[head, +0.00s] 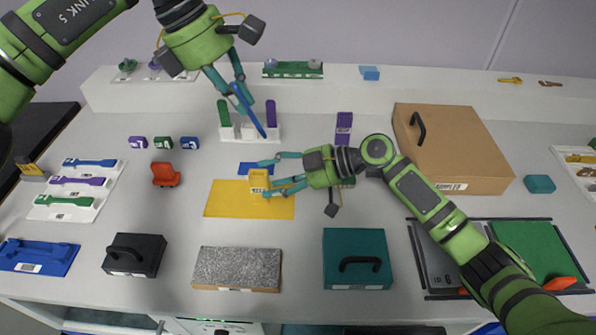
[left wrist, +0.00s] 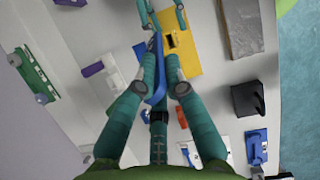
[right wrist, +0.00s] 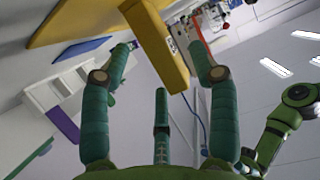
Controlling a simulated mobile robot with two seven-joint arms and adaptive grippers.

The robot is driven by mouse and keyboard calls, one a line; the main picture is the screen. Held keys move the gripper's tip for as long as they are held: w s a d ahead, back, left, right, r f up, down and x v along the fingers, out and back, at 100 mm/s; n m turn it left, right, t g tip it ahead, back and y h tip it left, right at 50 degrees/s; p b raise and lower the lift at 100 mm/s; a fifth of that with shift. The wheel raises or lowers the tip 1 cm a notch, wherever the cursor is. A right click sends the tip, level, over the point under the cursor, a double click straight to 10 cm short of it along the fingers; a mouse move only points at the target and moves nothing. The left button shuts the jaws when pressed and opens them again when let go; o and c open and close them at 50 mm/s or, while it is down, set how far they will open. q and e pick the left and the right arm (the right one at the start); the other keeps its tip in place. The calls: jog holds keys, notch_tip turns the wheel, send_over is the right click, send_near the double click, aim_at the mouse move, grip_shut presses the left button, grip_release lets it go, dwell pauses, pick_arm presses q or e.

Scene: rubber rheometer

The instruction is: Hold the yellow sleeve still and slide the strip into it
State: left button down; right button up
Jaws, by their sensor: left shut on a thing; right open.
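The yellow sleeve (head: 259,181) stands on the yellow mat (head: 222,198); its dark opening shows in the left wrist view (left wrist: 170,40). My right gripper (head: 267,178) is open, with one finger on each side of the sleeve. The right wrist view shows the sleeve (right wrist: 155,45) between the spread fingers, with gaps visible. My left gripper (head: 242,106) is shut on the long blue strip (head: 247,113), held tilted in the air behind the sleeve. The strip also shows between the left fingers in the left wrist view (left wrist: 155,85). The strip is apart from the sleeve.
A white rack (head: 268,136) with upright green and purple strips stands behind the mat. A blue pad (head: 250,168) lies at the mat's back edge. A grey speckled block (head: 237,268), a black box (head: 134,256) and a teal box (head: 357,258) stand in front.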

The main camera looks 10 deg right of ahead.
aim_at(260, 183)
jog(key=shift+x, duration=1.9)
grip_shut()
pick_arm(q)
jog(key=shift+d+f+n+t, duration=0.2)
jog(key=shift+f+n+t, duration=0.15)
jog(key=shift+n, duration=0.35)
jog(key=f+n+y, duration=0.1)
jog(key=n, duration=0.1)
jog(key=f+n, duration=0.1)
jog(key=n, duration=0.1)
jog(key=d+f+n+y, duration=0.1)
jog(key=n, duration=0.1)
jog(key=shift+d+f+n+t+y, duration=0.1)
jog(key=shift+f+n+t+y, duration=0.1)
jog(key=shift+n+t+y, duration=0.1)
jog(key=n, duration=0.1)
jog(key=f+n+y, duration=0.1)
jog(key=n, duration=0.1)
jog(key=shift+d+f+n, duration=0.1)
jog(key=shift+f+n, duration=0.1)
jog(key=shift+n, duration=0.1)
